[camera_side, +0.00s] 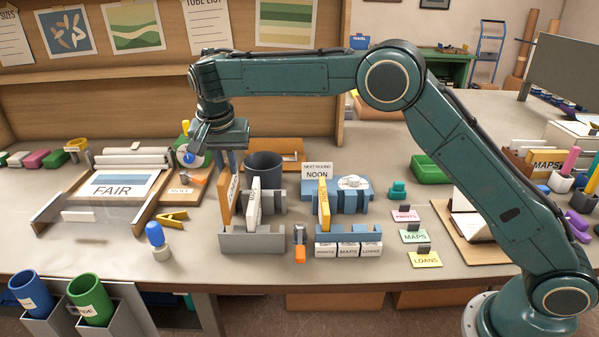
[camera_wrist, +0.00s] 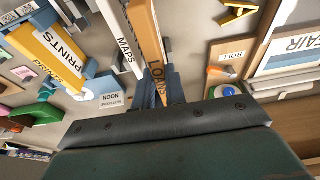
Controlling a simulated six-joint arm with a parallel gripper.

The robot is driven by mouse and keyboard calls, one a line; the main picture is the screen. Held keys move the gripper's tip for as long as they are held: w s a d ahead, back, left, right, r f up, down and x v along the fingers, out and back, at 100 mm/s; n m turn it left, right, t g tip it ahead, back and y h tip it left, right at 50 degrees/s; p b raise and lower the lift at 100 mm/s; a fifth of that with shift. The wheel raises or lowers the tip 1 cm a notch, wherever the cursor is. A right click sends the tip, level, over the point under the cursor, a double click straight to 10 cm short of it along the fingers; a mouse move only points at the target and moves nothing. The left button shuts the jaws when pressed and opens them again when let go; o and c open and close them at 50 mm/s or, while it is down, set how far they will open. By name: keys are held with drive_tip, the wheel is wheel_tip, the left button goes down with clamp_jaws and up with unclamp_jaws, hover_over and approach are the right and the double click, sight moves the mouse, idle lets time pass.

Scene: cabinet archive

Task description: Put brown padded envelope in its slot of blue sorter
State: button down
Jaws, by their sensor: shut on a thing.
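The brown padded envelope (camera_side: 229,200), an orange-brown upright piece marked LOANS, stands at the left end of the grey sorter (camera_side: 253,243). My gripper (camera_side: 229,160) is above it, shut on its top edge. In the wrist view the envelope (camera_wrist: 147,35) runs up from between my fingers (camera_wrist: 162,92). I cannot tell whether its bottom still rests in the grey sorter. The blue sorter (camera_side: 348,236) stands to the right, with front labels that seem to read PRINTS, MAPS and LOANS from left to right. A yellow PRINTS envelope (camera_side: 323,204) stands in its left slot.
A white MAPS envelope (camera_side: 254,203) stands in the grey sorter, close beside the held one. A dark round bin (camera_side: 264,165) is behind, and a NOON sign (camera_side: 317,171) stands behind the blue sorter. A small orange-tipped object (camera_side: 300,247) lies between the sorters.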

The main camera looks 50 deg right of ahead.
drive_tip(key=shift+d+r, duration=0.45)
drive_tip(key=shift+r, duration=0.1)
drive_tip(key=s+d+r, duration=0.4)
drive_tip(key=s+d, duration=0.9)
drive_tip(key=d, duration=0.4)
drive_tip(key=s+d+f, duration=0.1)
drive_tip(key=s+d, duration=0.3)
drive_tip(key=s, duration=0.5)
drive_tip(key=shift+f, duration=0.3)
drive_tip(key=shift+f, duration=0.15)
drive_tip(key=shift+f, duration=1.75)
drive_tip(key=shift+f, duration=0.4)
